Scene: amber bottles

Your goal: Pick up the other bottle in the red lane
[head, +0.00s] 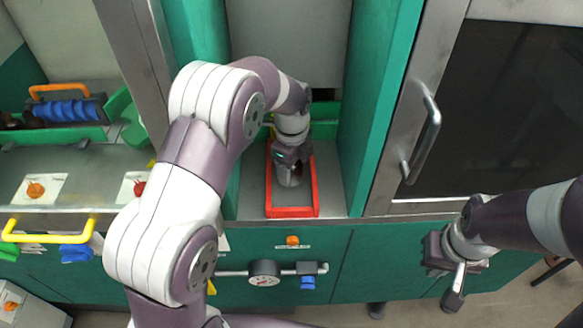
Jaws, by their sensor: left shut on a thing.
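The red lane (269,195) is a red-rimmed rectangular frame on the grey shelf of the green-sided bay, in the middle of the head view. My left arm reaches over into this bay. My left gripper (289,178) points down inside the red lane and is shut on a bottle, which the gripper and wrist mostly hide. I cannot make out any other bottle in the red lane. My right gripper (454,287) hangs at the lower right, outside the bay in front of the green cabinet front, away from the lane. Its finger gap does not show clearly.
Green walls (372,110) close the bay on both sides. A dark-windowed door with a metal handle (432,130) stands to the right. At the left are a grey counter (85,165), a yellow handle (48,236) and a blue-and-orange rack (66,110). A gauge (264,273) sits below the bay.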

